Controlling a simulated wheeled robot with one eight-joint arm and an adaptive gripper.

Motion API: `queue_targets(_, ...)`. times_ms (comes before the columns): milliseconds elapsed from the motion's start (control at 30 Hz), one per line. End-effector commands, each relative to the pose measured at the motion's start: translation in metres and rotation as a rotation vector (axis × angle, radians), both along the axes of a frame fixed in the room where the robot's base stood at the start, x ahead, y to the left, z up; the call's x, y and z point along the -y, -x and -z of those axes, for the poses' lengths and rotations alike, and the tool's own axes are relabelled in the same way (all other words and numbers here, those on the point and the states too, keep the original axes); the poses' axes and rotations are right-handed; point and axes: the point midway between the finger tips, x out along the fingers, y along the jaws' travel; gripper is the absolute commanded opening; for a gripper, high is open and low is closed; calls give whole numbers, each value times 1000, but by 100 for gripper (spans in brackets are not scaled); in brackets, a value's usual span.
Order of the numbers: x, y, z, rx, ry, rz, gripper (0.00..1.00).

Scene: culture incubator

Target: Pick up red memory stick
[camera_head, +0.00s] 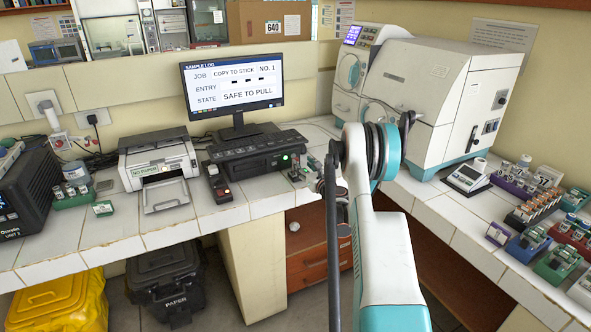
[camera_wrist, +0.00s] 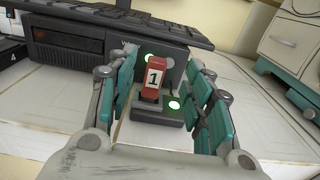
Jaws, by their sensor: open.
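The red memory stick (camera_wrist: 155,77) stands upright with a white label reading "1". It sits in a small dark dock (camera_wrist: 160,107) with a lit green light in front, beside a computer unit. My gripper (camera_wrist: 163,76) is open, its teal-padded fingers on either side of the stick, with visible gaps. In the head view my arm hides most of the gripper, and I cannot clearly make out the stick. The monitor (camera_head: 233,86) reads "COPY TO STICK NO. 1" and "SAFE TO PULL".
A keyboard (camera_wrist: 118,22) lies on the black computer unit (camera_head: 258,158) behind the dock. A printer (camera_head: 157,163) stands left, a white incubator (camera_head: 437,95) right. Racks of vials (camera_head: 533,207) line the right bench. The tiled bench (camera_head: 222,212) is bare along its front edge.

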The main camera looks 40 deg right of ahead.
Motion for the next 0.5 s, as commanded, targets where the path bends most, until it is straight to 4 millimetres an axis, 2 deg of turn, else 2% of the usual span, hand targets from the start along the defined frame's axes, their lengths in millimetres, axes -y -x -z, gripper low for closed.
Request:
queue_targets(100,3,-16,1,0,-1,-2,47)
queue_targets(367,7,-33,5,0,-2,0,47)
queue_targets(500,11,-54,13,1,-2,-1,47)
